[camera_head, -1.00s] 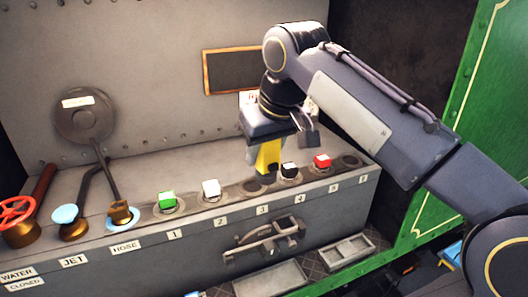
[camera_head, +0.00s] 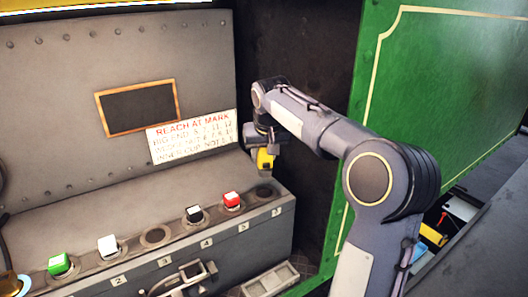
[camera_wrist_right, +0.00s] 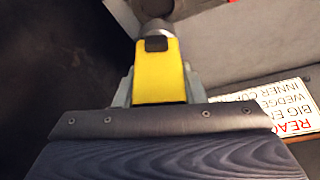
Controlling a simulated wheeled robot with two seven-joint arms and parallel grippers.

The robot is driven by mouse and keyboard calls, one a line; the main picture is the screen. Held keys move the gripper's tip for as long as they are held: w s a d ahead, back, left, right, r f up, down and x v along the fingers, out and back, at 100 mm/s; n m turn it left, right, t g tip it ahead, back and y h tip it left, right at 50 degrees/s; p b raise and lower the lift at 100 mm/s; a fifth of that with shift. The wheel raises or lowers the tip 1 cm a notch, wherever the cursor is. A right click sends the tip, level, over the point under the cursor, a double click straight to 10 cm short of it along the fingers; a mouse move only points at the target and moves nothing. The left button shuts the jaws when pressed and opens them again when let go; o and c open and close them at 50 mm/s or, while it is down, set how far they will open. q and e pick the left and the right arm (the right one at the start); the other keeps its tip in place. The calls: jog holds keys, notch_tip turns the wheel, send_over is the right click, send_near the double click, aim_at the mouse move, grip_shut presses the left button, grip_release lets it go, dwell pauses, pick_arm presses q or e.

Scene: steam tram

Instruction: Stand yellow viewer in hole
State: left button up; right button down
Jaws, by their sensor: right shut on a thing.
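The yellow viewer (camera_head: 265,160) is held in my right gripper (camera_head: 264,150), upright or nearly so, above the right end of the grey console. The wrist view shows its yellow body (camera_wrist_right: 160,75) with a dark patch, between the jaws (camera_wrist_right: 158,88). Below it is an empty round hole (camera_head: 264,191) at the end of the row; the viewer is apart from it. Another empty hole (camera_head: 156,236) lies between the white and black blocks.
Green (camera_head: 60,264), white (camera_head: 108,245), black (camera_head: 194,213) and red (camera_head: 232,200) blocks stand in the console row (camera_head: 130,262). A sign (camera_head: 192,132) and a dark framed board (camera_head: 138,107) are on the back wall. A green panel (camera_head: 440,100) is at the right.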

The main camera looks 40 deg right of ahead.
aim_at(264, 174)
jog(key=shift+f+b, duration=2.8)
jog(key=shift+f, duration=0.75)
jog(key=shift+c, duration=1.1)
grip_release()
jog(key=shift+r, duration=0.1)
jog(key=shift+r+p, duration=1.15)
jog(key=shift+p, duration=0.05)
